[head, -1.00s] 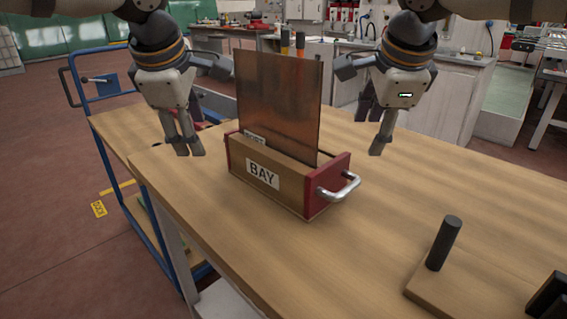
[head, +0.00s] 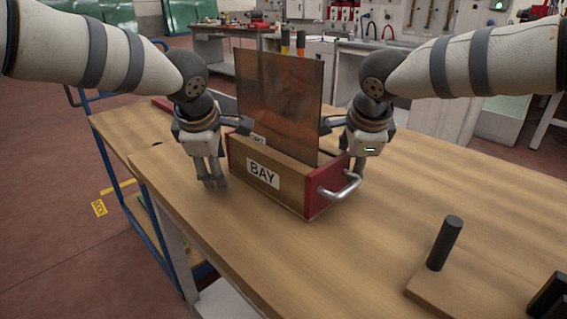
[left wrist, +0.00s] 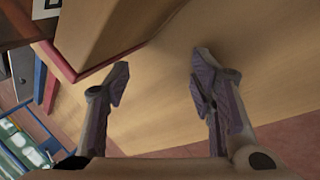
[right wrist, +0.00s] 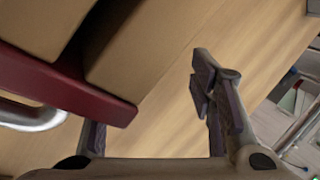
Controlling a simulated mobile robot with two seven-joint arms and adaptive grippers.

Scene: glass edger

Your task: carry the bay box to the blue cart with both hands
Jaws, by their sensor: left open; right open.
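The bay box (head: 285,187) stands on the wooden table, with tan sides, a red end panel, a BAY label and a metal handle (head: 338,187) at its right end. A tall brown sheet (head: 278,100) stands upright in it. My left gripper (head: 216,184) is open beside the box's left end, fingers pointing down; the left wrist view shows its fingers (left wrist: 160,85) apart with the box corner at upper left. In the right wrist view, the red panel (right wrist: 60,80) lies close to one finger.
The wooden table (head: 400,215) is clear around the box. A block with a dark post (head: 445,243) stands at the right front. The blue cart (head: 122,190) stands beyond the table's left edge, with a wooden top. Benches line the back.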

